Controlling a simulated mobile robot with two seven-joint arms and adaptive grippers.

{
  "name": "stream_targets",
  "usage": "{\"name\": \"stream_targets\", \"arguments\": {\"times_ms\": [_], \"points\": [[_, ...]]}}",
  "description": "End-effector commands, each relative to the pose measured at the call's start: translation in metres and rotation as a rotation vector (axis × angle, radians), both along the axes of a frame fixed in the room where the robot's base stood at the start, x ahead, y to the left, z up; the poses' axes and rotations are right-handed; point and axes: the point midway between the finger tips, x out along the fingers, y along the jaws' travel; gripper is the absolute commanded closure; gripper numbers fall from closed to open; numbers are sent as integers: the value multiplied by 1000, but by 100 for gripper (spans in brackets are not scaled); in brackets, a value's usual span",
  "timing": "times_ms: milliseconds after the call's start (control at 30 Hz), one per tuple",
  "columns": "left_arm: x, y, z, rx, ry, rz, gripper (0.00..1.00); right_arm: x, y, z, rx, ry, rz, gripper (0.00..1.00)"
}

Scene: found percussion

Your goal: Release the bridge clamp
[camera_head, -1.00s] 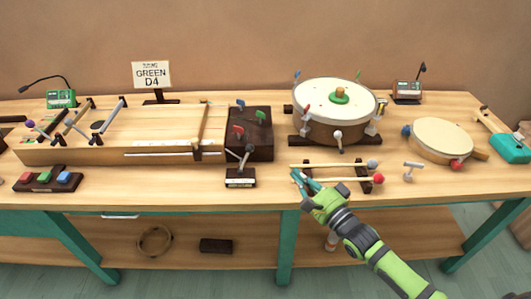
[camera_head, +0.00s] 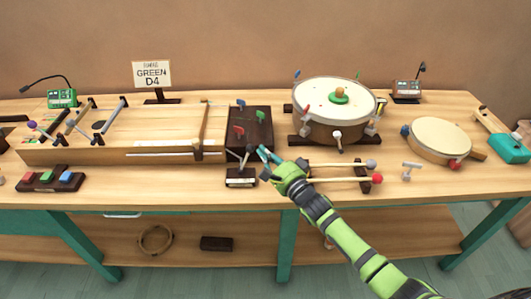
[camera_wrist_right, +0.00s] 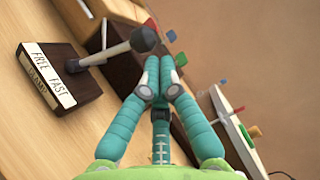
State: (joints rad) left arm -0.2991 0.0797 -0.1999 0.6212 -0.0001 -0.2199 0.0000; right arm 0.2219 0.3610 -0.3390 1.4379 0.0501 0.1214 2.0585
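The bridge clamp is a small dark block (camera_head: 242,177) at the table's front, before the stringed wooden box (camera_head: 110,150). Its lever ends in a dark ball knob (camera_head: 250,148). In the right wrist view the block (camera_wrist_right: 65,88) carries a label reading "FREE FAST" and "CLAMP", and the lever knob (camera_wrist_right: 143,39) leans toward my fingers. My right gripper (camera_head: 263,152) has its teal fingers together and empty, just right of the knob. They also show in the wrist view (camera_wrist_right: 160,62); whether they touch the knob I cannot tell. My left gripper is out of view.
A card (camera_head: 152,75) reads "GREEN D4".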

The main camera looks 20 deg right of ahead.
Motion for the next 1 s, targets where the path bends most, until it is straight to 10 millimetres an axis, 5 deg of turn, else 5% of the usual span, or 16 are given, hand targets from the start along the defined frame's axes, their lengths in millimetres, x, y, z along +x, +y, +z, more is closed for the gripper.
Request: {"name": "stream_targets", "arguments": {"times_ms": [1000], "points": [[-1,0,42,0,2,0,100,4,16,17,-164,47,1,100]]}}
